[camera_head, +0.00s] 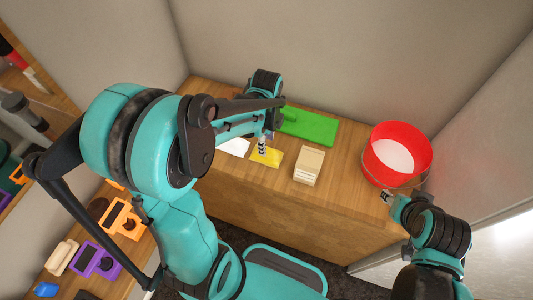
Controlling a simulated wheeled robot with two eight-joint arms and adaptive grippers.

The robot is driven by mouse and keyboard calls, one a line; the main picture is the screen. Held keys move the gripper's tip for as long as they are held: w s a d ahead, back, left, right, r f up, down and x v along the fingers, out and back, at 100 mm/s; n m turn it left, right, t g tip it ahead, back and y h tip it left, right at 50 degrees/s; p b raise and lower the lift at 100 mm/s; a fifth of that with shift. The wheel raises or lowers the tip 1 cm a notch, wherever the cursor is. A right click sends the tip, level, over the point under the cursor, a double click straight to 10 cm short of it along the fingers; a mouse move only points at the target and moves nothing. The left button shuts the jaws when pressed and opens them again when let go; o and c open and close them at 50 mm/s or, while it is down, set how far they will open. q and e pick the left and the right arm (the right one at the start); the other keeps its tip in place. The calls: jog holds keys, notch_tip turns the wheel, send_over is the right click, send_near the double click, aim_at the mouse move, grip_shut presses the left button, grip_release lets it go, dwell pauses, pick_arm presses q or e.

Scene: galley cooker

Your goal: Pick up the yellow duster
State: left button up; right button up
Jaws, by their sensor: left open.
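The yellow duster (270,158) lies flat on the wooden counter (290,205) near its front edge. My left gripper (262,150) points down at the duster, over its left part. It is open, and nothing shows between its fingers. I cannot tell whether the fingertips touch the cloth. My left arm and gripper hide part of the counter around it. My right gripper (387,197) is at the counter's right side, just below the red bucket; its fingers are too small to judge.
A cream box (309,166) stands right of the duster, and a green board (309,126) lies behind. A white sheet (236,147) lies left. The red bucket (397,155) stands at the right. Orange (121,219) and purple (95,260) items lie on the left counter.

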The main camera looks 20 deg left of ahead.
pick_arm(q)
jog(key=f+b, duration=0.2)
jog(key=f, duration=0.3)
jog(key=shift+w, duration=0.2)
jog(key=shift+r, duration=0.1)
jog(key=shift+c, duration=0.3)
grip_shut()
notch_tip(320, 180, up, 9)
jog(key=p, duration=0.3)
jog(key=shift+r+p, duration=0.4)
jog(key=shift+r, duration=0.1)
